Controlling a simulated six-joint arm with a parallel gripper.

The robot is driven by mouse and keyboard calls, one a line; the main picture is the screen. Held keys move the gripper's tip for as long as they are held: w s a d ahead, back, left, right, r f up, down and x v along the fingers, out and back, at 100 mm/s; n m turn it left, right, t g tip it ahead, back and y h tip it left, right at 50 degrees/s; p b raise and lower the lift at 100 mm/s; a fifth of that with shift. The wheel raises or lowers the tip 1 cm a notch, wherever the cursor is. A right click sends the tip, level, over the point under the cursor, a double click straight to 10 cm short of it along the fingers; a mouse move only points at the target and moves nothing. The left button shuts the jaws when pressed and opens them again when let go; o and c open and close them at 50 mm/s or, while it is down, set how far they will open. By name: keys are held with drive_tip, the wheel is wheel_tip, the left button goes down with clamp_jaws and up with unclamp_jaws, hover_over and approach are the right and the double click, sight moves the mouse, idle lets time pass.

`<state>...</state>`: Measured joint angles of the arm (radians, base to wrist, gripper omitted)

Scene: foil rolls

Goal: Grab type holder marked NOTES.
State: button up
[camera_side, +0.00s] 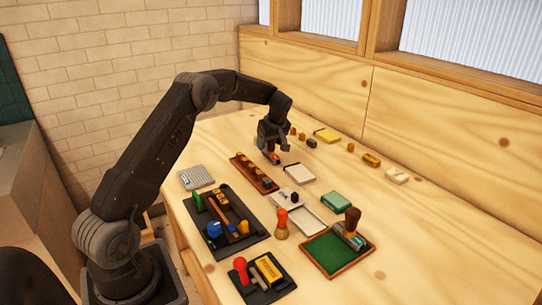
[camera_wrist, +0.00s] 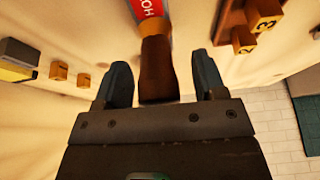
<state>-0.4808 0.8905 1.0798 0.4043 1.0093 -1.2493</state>
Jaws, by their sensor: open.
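My gripper (camera_side: 273,146) is open, low over the far-middle part of the table. In the wrist view my gripper (camera_wrist: 161,72) has a finger on each side of a brown handle (camera_wrist: 157,65), with a gap on both sides. The handle belongs to a holder with a red label (camera_wrist: 149,10); only letters like "HO" show, the rest is cut off. In the side view this red-marked holder (camera_side: 273,158) lies just under my gripper, partly hidden by it. I cannot read NOTES on anything in view.
A wooden rack with brass blocks (camera_side: 262,184) stands close by; its brass pieces (camera_wrist: 243,41) show at upper right in the wrist view. A cream block (camera_side: 298,172), a black tool tray (camera_side: 240,242), a green tray (camera_side: 330,255) and a smaller black tray (camera_side: 285,287) lie around.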

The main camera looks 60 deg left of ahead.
drive_tip(key=shift+c, duration=0.5)
clamp_jaws()
drive_tip(key=shift+r, duration=0.15)
